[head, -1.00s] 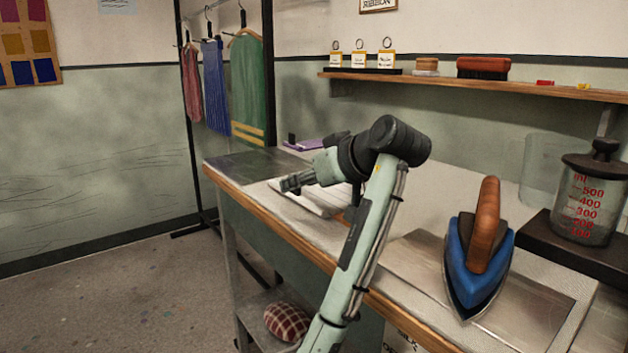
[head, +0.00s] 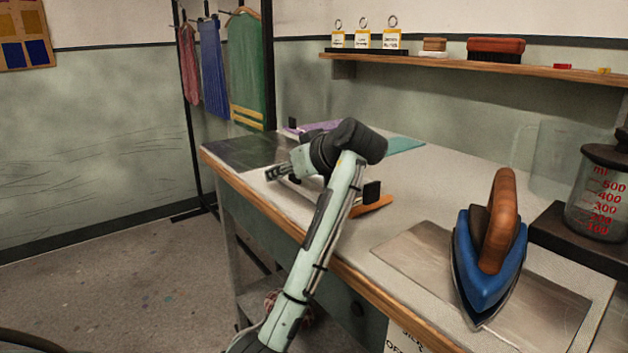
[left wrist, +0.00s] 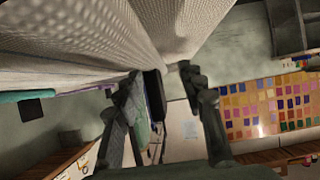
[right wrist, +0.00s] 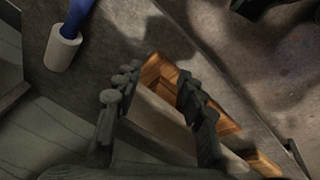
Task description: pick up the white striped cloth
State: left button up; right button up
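The white cloth (head: 297,203) lies on the table, partly hidden behind my left arm; I cannot make out its stripes in the head view. My left gripper (head: 276,173) is just above the cloth's far-left part and points left. The left wrist view is upside down and shows pale woven fabric (left wrist: 170,22) close beyond the fingertips. The left fingers (left wrist: 163,75) stand apart, with no cloth clearly between them. My right gripper (right wrist: 150,85) is open and empty over a wooden-edged piece (right wrist: 215,118); it is not seen in the head view.
A blue iron (head: 488,265) stands on a metal plate (head: 420,250) at the right. A measuring jar (head: 597,205) is on a dark base (head: 570,240). An orange wooden piece (head: 372,207) lies beside my left arm. Floor is free at left.

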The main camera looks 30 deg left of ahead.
pick_arm(q)
grip_shut()
jog(key=shift+r, duration=0.15)
dwell(0.4)
